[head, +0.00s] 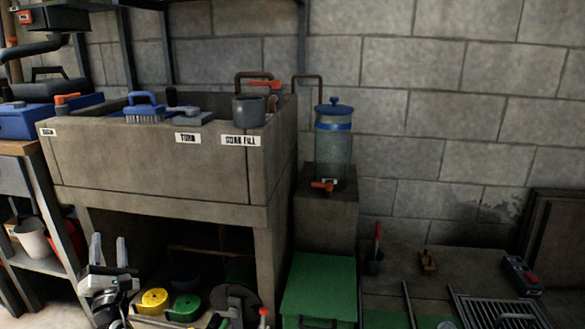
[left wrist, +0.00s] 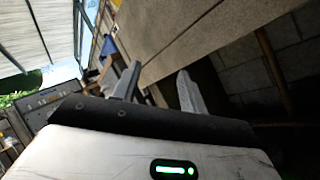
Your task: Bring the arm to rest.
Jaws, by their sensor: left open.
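My left gripper (head: 108,252) is in the lower left of the head view, with its two fingers pointing up and apart. It is open and empty, in front of the dark space under the concrete sink (head: 150,180). In the left wrist view the two fingers (left wrist: 155,85) stand apart with nothing between them. The sink's pale slab (left wrist: 200,40) shows beyond them there. My right gripper is not in either view.
A blue brush (head: 145,108) and a grey pot (head: 249,111) stand on the sink's rim. A clear dispenser (head: 332,145) stands on a block to the right. Yellow (head: 153,301) and green discs (head: 186,306) lie under the sink. A green bin (head: 318,290) stands beside it.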

